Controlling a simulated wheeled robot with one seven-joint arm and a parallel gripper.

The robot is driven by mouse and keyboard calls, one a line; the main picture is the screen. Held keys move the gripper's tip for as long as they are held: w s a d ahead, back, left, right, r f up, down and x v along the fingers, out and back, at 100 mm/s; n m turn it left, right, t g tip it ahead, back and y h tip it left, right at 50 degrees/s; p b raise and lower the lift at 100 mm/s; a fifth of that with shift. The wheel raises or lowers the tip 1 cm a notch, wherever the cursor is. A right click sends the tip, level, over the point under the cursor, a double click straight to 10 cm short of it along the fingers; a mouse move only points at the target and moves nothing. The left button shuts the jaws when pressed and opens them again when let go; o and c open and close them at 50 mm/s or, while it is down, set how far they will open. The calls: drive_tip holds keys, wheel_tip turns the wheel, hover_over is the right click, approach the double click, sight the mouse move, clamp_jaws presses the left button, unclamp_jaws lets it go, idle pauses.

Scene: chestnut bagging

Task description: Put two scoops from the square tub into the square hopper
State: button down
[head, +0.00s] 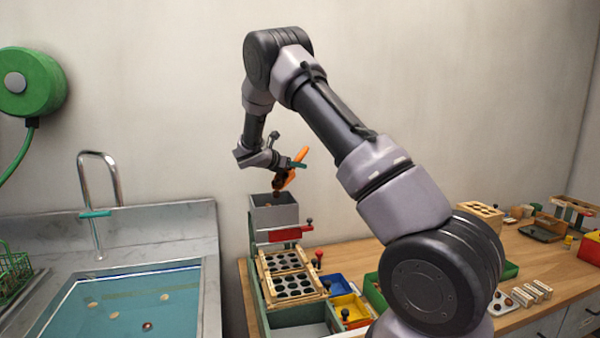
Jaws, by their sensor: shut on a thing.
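My gripper (286,164) is shut on an orange scoop (291,176) above the square grey hopper (275,214). The scoop is tilted steeply, with its orange handle end up to the right. Small dark brown pieces (277,186), which look like chestnuts, show at the scoop's lower end, just over the hopper's opening. The inside of the hopper is mostly hidden from this angle. I cannot tell which container is the square tub; my arm covers part of the bench.
Below the hopper are a red slide (285,234) and wooden trays with holes (292,286). Blue (334,285) and yellow (351,308) bins stand beside them. A water-filled sink (125,305) is at left. A wooden box (479,215) and other items stand on the right bench.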

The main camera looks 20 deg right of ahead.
drive_tip(key=a+r+t+h, duration=0.1)
drive_tip(key=s+a+r+t+h, duration=0.1)
drive_tip(key=r+h, duration=0.1)
drive_tip(key=shift+s+a, duration=0.2)
drive_tip(key=shift+a, duration=0.15)
drive_tip(key=shift+s+a+r+t+h, duration=0.55)
drive_tip(key=shift+a+r+h, duration=0.35)
drive_tip(key=shift+h, duration=0.3)
drive_tip(key=shift+d, duration=0.1)
drive_tip(key=shift+w+d+f, duration=0.15)
drive_tip(key=shift+d, duration=0.1)
drive_tip(key=d+y, duration=0.1)
drive_tip(key=w+d+f+g+y, duration=0.1)
drive_tip(key=d+f+g+y, duration=0.1)
drive_tip(key=shift+w+f+y, duration=0.2)
drive_tip(key=shift+w+y, duration=0.05)
drive_tip(key=shift+y, duration=0.15)
drive_tip(key=shift+w+d+f+g+y, duration=0.35)
drive_tip(key=shift+g+y, duration=0.4)
drive_tip(key=shift+y, duration=0.5)
drive_tip(key=shift+w+d+f+g+y, duration=0.2)
drive_tip(key=shift+d+f+g+y, duration=0.25)
drive_tip(key=shift+g+y, duration=0.55)
drive_tip(key=shift+w+d+f+g+y, duration=0.3)
drive_tip(key=shift+d+g+y, duration=0.2)
drive_tip(key=shift+y, duration=0.95)
